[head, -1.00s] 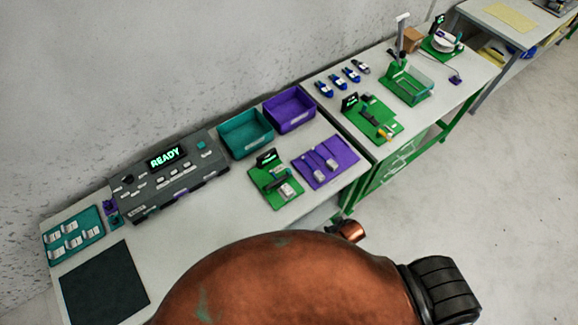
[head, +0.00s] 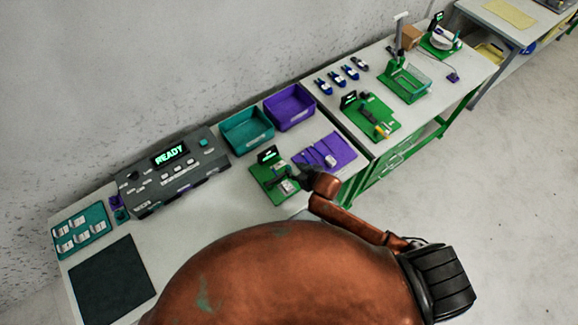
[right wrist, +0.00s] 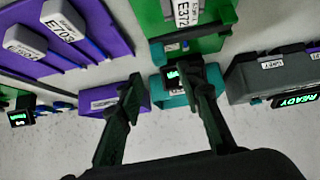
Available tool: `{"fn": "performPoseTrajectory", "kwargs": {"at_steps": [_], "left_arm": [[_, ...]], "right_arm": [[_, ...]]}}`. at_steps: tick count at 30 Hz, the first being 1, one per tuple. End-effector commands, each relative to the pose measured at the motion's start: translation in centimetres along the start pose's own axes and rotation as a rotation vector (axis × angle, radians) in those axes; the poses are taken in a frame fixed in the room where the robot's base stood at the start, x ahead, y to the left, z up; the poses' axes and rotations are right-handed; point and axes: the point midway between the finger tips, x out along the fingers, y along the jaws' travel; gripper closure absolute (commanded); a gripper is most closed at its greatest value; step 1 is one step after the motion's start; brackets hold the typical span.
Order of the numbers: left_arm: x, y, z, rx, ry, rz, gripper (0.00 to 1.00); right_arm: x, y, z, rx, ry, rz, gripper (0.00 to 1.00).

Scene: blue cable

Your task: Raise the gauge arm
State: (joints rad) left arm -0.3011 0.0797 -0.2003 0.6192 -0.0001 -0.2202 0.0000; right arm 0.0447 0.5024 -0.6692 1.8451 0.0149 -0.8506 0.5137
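A small green gauge fixture (head: 262,177) with a lit display (head: 268,154) stands on the near bench, left of the purple mat. It holds a pale labelled block, which also shows in the right wrist view (right wrist: 187,12). A dark bar that looks like its arm (right wrist: 180,46) lies low across the fixture; its exact pose is hard to tell. My right gripper (head: 302,179) is at the fixture's right side, partly covering it. In the right wrist view my right gripper (right wrist: 166,82) has its fingers apart with nothing between them. My left gripper is out of view.
The purple mat (head: 342,150) with labelled probes lies right of the fixture. A teal bin (head: 247,143) and a purple bin (head: 290,107) stand behind. The console (head: 176,180) reading READY is left. Other green fixtures (head: 383,112) stand on the far bench.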

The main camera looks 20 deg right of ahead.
Motion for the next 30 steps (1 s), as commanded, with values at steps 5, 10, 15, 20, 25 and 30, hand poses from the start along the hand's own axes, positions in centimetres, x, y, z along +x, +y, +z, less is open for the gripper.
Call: {"fn": "performPoseTrajectory", "kwargs": {"at_steps": [5,10,15,20,25,30], "left_arm": [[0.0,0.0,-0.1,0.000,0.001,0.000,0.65],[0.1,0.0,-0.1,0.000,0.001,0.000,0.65],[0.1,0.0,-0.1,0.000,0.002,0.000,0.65],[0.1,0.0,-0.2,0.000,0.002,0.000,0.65],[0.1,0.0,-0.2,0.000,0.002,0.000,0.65],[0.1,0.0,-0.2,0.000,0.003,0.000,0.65]], "right_arm": [[2.6,-0.1,0.0,0.000,-0.001,-0.001,0.67],[5.2,-0.1,0.0,0.000,-0.001,0.000,0.67],[6.8,-0.1,0.1,0.000,-0.001,-0.001,0.67],[7.2,-0.1,0.0,0.000,0.001,-0.002,0.67],[7.2,-0.1,0.0,0.000,0.000,-0.002,0.67],[7.2,-0.1,0.1,0.000,0.000,-0.001,0.77]]}}
